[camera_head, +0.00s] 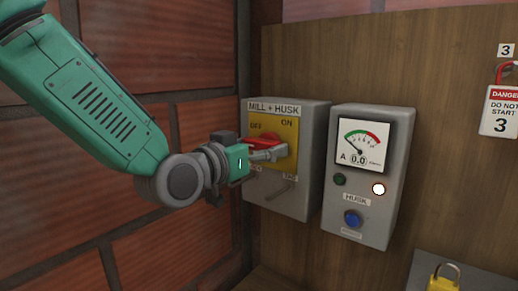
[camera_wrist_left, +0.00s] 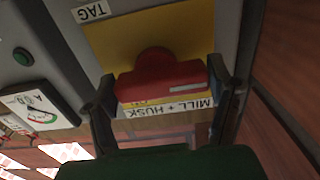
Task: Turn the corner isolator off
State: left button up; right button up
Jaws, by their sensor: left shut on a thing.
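The corner isolator is a grey box labelled MILL + HUSK (camera_head: 312,120) with a yellow plate (camera_head: 289,133) marked OFF on the left and ON on the right. Its red handle (camera_head: 262,141) lies about level across the plate. My left gripper (camera_head: 266,152) is shut on this handle and partly covers it. In the left wrist view the red handle (camera_wrist_left: 160,80) sits between the two dark fingers (camera_wrist_left: 162,95). Which mark the handle points to is unclear. My right gripper is not in view.
Right of the isolator is a grey HUSK box (camera_head: 397,150) with a meter reading 0.0, a lit white lamp and a blue button. A yellow padlock (camera_head: 443,283) is at lower right. A danger tag (camera_head: 499,112) hangs far right. A brick wall (camera_head: 200,240) stands close at left.

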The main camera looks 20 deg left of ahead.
aim_at(256, 147)
pick_arm(q)
jog(key=shift+w+a+r, duration=0.1)
jog(key=shift+w+r, duration=0.05)
jog(key=shift+r, duration=0.3)
jog(key=o, duration=1.1)
jog(key=shift+f, duration=0.1)
jog(key=shift+w+f, duration=0.15)
jog(key=shift+f, duration=0.05)
jog(key=shift+s, duration=0.4)
jog(key=v, duration=0.6)
jog(key=shift+s+a, duration=0.25)
jog(key=shift+f, duration=0.1)
jog(key=shift+d, duration=0.1)
